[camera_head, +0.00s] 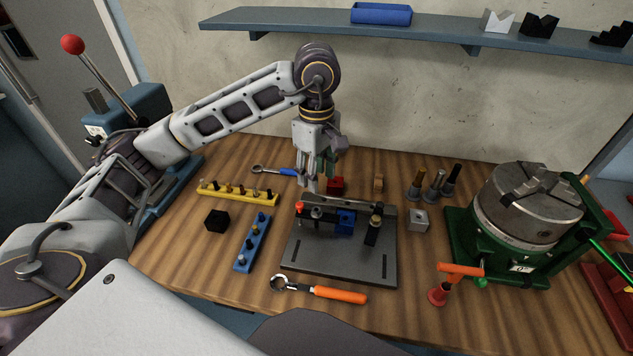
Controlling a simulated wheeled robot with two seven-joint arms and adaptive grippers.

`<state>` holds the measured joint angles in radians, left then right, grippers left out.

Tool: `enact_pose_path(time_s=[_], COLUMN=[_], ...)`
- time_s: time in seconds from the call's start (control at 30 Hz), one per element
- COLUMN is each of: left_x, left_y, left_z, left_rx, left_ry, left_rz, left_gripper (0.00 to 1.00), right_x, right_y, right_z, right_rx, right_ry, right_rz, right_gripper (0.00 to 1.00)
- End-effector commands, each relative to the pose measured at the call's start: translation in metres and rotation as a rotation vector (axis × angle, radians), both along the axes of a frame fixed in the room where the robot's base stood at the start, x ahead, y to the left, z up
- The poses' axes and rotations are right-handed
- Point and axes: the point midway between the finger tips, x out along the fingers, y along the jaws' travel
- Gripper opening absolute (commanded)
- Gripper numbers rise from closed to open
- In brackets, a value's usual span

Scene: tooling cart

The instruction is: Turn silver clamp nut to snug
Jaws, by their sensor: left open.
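A grey fixture plate (335,265) lies on the wooden bench. At its left rear is a small clamp with a red-topped part and a silver, nut-like part (316,212). A black strap clamp with a brass-coloured top (376,209) stands at the right, and a blue block (345,222) sits between them. I cannot tell for certain which part is the silver clamp nut. My left gripper (309,188) is open and points down just behind and above the left clamp. It looks empty and apart from the nut. My right gripper is out of view.
An orange-handled wrench (340,294) lies in front of the plate and a blue-handled wrench (275,171) behind it. Yellow (237,192) and blue (252,243) racks and a black cube (217,221) are left. A green-based chuck (528,205) stands right.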

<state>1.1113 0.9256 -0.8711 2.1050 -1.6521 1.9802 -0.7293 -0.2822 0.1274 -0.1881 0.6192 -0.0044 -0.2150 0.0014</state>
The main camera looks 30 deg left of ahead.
Motion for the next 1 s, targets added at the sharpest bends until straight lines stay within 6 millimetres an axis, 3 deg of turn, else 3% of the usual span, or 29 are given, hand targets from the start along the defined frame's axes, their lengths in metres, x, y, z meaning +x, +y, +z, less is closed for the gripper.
enact_pose_path(time_s=[0.63,1.0], left_x=[-0.001,-0.014], left_y=[0.000,0.011], left_z=[0.006,0.000], left_rx=[0.001,0.004], left_ry=[0.009,0.091], left_rz=[0.000,0.024], left_gripper=[0.42,0.42], right_x=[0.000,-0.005], right_y=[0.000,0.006], right_z=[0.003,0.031], right_rx=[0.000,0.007], right_ry=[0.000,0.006], right_rz=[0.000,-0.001], right_gripper=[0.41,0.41])
